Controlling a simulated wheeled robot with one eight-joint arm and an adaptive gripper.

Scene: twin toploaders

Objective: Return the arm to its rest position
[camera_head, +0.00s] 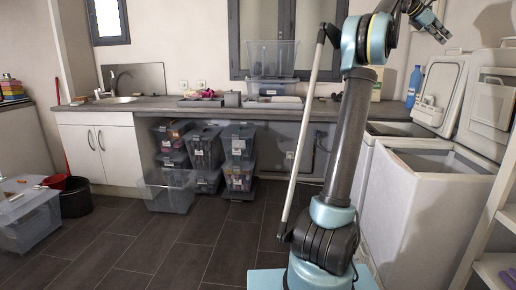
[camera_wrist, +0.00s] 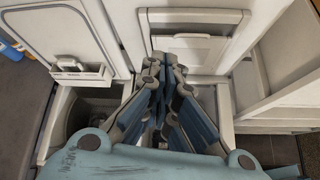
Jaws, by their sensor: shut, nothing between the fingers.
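My arm (camera_head: 346,150) rises from its blue-grey base in the middle right of the head view and bends to the right at the top. My gripper (camera_head: 432,22) is raised at the top right, above and in front of the two top-loading washers. In the wrist view my gripper (camera_wrist: 164,62) has its linked fingers drawn together, shut and empty. Below it are the open washers, the near one (camera_head: 420,205) and the far one (camera_head: 388,128), with lids up. The near washer's raised lid (camera_head: 490,105) also shows in the wrist view (camera_wrist: 195,42).
A white shelf rack (camera_head: 489,205) stands at the right edge. A blue bottle (camera_head: 413,87) is behind the washers. Clear bins (camera_head: 238,160) sit under the counter (camera_head: 150,103). The dark floor (camera_head: 190,240) at centre left is clear.

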